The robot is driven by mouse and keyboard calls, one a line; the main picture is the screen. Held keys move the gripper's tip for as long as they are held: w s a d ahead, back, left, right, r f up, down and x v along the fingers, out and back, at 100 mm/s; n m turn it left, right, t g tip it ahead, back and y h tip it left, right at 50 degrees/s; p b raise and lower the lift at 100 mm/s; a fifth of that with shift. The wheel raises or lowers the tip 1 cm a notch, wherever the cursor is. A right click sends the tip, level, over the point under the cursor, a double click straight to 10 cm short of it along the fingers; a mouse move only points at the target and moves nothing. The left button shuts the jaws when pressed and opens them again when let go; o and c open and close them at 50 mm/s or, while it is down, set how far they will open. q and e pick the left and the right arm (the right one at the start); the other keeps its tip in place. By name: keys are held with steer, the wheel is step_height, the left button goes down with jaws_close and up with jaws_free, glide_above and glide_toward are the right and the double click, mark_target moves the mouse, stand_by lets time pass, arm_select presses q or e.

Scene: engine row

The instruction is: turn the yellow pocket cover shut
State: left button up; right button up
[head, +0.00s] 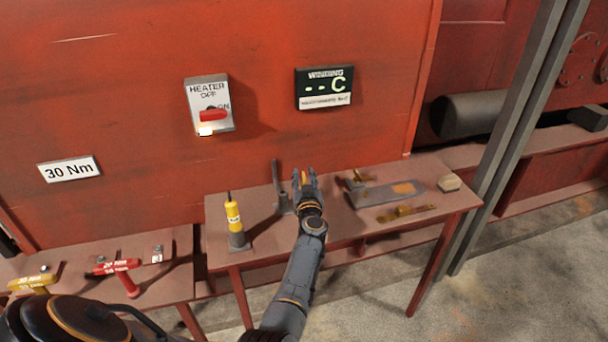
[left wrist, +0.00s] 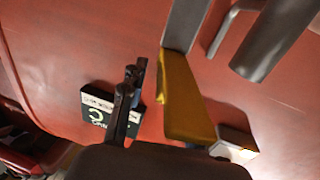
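My left gripper (head: 306,178) reaches over the middle table in the head view. Its fingers stand apart, with a small bit of the yellow cover (head: 304,177) showing between them. In the left wrist view the yellow cover (left wrist: 187,98) is close and large, joined to or against a grey plate (left wrist: 190,22). One dark finger of the left gripper (left wrist: 160,105) stands to the left of the cover with a gap. The other finger is mostly hidden, seemingly behind the cover. The pocket itself is mostly hidden by my gripper in the head view. My right gripper is not in view.
A grey upright post (head: 278,188) and a yellow-handled tool in a holder (head: 235,222) stand left of the gripper. A grey plate (head: 385,193), brass parts (head: 405,212) and a pale block (head: 449,183) lie right. A heater switch (head: 209,105) and display (head: 324,88) are on the red wall.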

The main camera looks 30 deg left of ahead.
arm_select(q)
steer(key=shift+r, duration=0.1)
steer(key=shift+s, duration=0.1)
steer(key=shift+c, duration=0.9)
jaws_close()
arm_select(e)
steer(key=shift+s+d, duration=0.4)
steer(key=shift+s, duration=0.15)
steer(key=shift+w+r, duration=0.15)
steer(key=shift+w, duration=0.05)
